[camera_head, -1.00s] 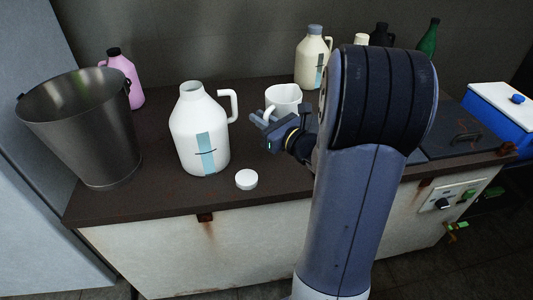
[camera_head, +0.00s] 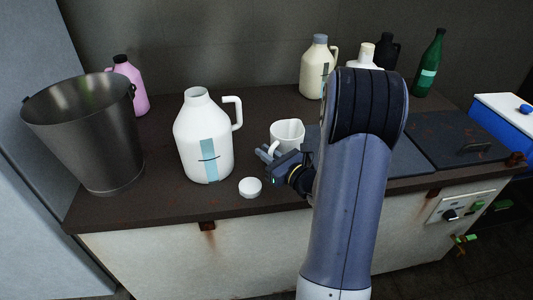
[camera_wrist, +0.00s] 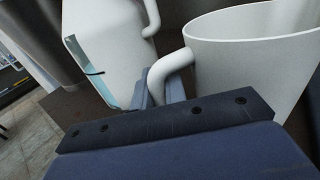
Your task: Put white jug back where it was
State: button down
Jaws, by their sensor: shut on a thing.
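The small white jug (camera_head: 290,131), an open cup with a spout and side handle, is upright in the head view, right of the large white bottle. My gripper (camera_head: 266,152) is shut on its handle. In the wrist view the jug (camera_wrist: 258,62) fills the upper right, and its handle runs down between my gripper's fingers (camera_wrist: 160,92). My arm and gripper hide part of the jug's lower side, so I cannot tell whether its base touches the counter.
A large uncapped white bottle (camera_head: 190,130) with a blue stripe stands close left, a white cap (camera_head: 250,187) in front. A metal bucket (camera_head: 85,140) and pink bottle (camera_head: 133,78) are farther left. A cream bottle (camera_head: 312,72) and green bottle (camera_head: 429,65) stand behind. Dark lids (camera_head: 462,140) lie right.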

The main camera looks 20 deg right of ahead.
jog(key=shift+f, duration=0.1)
jog(key=c, duration=1.9)
grip_release()
jog(key=shift+f, duration=0.1)
jog(key=o, duration=0.4)
jog(key=shift+o, duration=0.2)
jog(key=v, duration=1.2)
